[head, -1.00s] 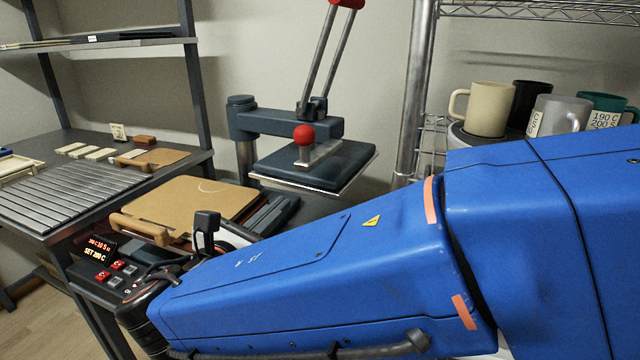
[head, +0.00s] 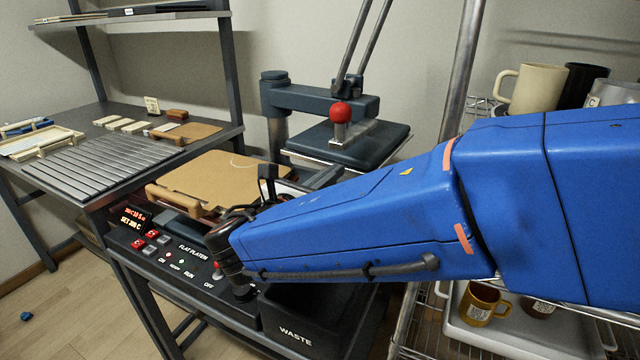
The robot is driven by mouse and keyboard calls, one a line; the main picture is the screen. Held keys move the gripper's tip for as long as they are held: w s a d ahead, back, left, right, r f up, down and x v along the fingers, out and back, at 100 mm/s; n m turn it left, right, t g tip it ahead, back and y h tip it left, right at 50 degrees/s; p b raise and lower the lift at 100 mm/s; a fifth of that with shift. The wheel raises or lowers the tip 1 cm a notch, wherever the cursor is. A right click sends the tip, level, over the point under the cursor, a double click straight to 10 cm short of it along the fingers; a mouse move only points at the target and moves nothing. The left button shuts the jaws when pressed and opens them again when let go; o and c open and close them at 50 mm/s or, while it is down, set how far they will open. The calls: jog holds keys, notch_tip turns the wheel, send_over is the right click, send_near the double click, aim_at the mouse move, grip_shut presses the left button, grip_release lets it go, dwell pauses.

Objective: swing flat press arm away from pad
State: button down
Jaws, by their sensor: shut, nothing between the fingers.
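The flat press arm (head: 315,99) runs to the right from its dark post (head: 278,135) at the back of the bench. A dark flat platen (head: 372,150) hangs under its end, with a red-knobbed post (head: 340,114) in front and two steel lever rods (head: 362,45) rising behind. The platen is behind and to the right of a tan board (head: 205,178) with a wooden handle. I cannot tell the pad apart from this board. My blue arm crosses the right and middle of the view, with its dark wrist over the panel.
A control panel (head: 195,250) with red buttons and a lit display (head: 133,217) faces front. A waste bin (head: 295,325) is below my arm. Mugs (head: 535,88) stand on the right shelf; a yellow mug (head: 487,303) is lower.

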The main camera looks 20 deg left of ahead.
aim_at(370, 155)
jog(key=shift+w+d, duration=0.2)
jog(key=shift+w, duration=0.8)
jog(key=shift+w+d, duration=0.2)
jog(key=shift+w, duration=0.75)
jog(key=w+d, duration=0.1)
jog(key=w, duration=0.1)
jog(key=w+d+n+y, duration=0.1)
jog(key=w, duration=0.1)
jog(key=w+d+y, duration=0.1)
jog(key=w+d, duration=0.1)
jog(key=shift+w, duration=0.1)
jog(key=shift+w+d+r, duration=0.15)
jog(key=shift+w+d, duration=0.05)
jog(key=shift+r, duration=0.1)
